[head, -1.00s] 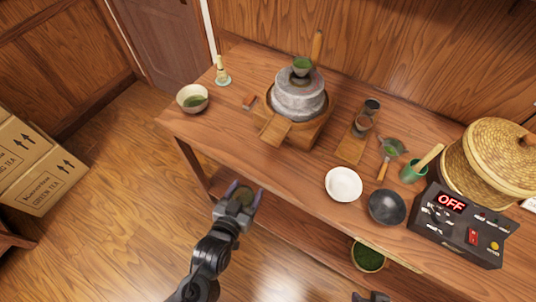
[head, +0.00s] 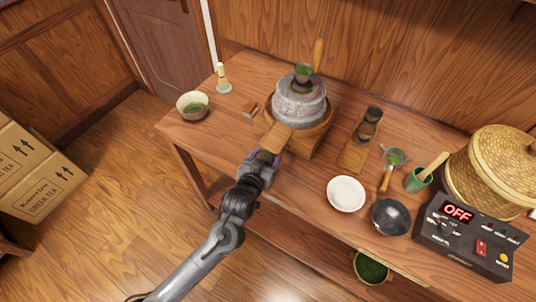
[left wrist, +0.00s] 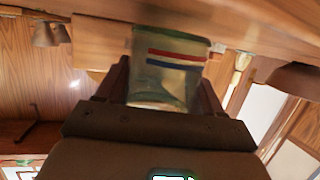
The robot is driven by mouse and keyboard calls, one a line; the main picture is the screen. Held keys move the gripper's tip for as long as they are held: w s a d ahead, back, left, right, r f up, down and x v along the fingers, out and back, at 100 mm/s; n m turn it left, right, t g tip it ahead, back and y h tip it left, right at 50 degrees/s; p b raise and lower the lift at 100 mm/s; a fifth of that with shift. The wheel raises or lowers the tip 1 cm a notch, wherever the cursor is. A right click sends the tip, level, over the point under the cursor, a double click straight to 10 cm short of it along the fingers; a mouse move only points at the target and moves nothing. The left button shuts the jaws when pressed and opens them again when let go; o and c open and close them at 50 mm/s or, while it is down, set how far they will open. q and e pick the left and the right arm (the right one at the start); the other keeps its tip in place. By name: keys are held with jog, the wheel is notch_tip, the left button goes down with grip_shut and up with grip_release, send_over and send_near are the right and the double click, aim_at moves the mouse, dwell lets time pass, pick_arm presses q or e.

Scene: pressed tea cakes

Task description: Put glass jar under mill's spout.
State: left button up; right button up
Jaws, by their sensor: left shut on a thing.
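The stone mill (head: 299,103) stands in a wooden base on the table, and its wooden spout (head: 276,137) points toward the front edge. My left gripper (head: 262,163) is at the end of the spout. In the left wrist view it is shut on the glass jar (left wrist: 170,70), a clear jar with red and blue stripes, held between the two fingers. In the head view the jar is mostly hidden by the gripper and spout, so I cannot tell whether it touches the table. My right gripper is out of view.
A tea bowl (head: 192,106) and whisk (head: 222,78) stand left of the mill. To the right are a wooden stand with dark cups (head: 356,152), a white bowl (head: 346,194), a black bowl (head: 390,217), a strainer (head: 396,158) and a control box (head: 463,238).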

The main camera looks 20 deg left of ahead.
pick_arm(q)
jog(key=shift+w+r, duration=0.1)
jog(key=shift+w, duration=0.7)
jog(key=shift+w+f, duration=0.2)
jog(key=shift+w, duration=0.05)
jog(key=shift+f+b, duration=0.15)
jog(key=shift+b, duration=0.15)
jog(key=shift+s, duration=0.2)
jog(key=o, duration=1.1)
jog(key=shift+f, duration=0.15)
